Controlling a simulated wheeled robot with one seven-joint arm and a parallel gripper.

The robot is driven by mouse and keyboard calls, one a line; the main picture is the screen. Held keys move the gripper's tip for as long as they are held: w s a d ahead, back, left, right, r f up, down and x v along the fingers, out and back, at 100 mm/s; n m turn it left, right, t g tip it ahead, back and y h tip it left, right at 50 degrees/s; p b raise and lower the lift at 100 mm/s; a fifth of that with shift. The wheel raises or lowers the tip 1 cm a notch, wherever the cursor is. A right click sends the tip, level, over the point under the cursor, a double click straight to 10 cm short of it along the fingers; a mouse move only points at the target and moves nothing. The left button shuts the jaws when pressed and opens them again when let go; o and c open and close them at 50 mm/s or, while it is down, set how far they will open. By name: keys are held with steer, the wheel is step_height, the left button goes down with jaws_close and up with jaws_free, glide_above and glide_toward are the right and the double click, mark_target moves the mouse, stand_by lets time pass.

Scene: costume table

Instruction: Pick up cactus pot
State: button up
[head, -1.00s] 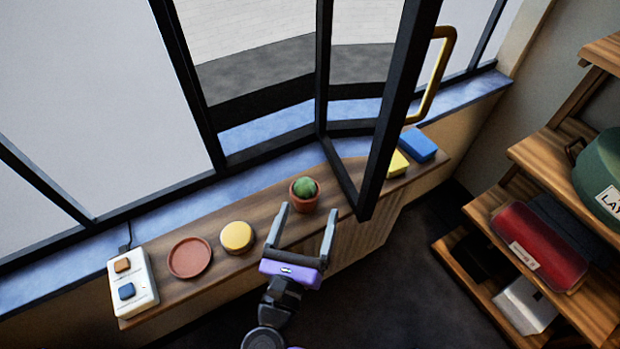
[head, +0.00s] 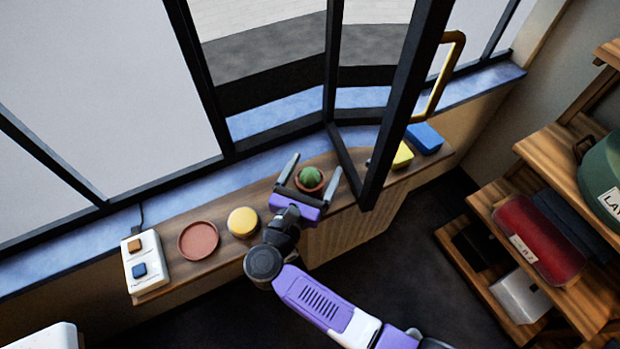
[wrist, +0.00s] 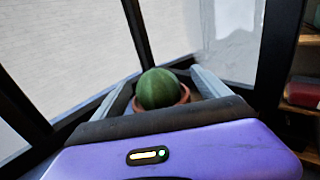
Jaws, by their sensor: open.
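The cactus pot (head: 309,179) is a small terracotta pot with a round green cactus, standing on the wooden sill shelf. My gripper (head: 313,164) is open, with one finger on each side of the pot. In the wrist view the cactus (wrist: 159,88) and the pot's rim show between the two grey fingers, beyond the dark palm edge. The palm hides the lower part of the pot there. I cannot tell whether either finger touches the pot.
The open window frame (head: 392,110) stands close to the right of my gripper. A yellow round tin (head: 242,222), a terracotta saucer (head: 198,240) and a white switch box (head: 146,262) are to the left. Yellow (head: 402,155) and blue (head: 425,138) blocks lie behind the frame.

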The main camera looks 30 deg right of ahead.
steer(key=shift+w+d, duration=0.1)
steer(key=shift+w, duration=0.05)
steer(key=c, duration=1.6)
steer(key=shift+c, duration=0.2)
steer(key=shift+r, duration=0.1)
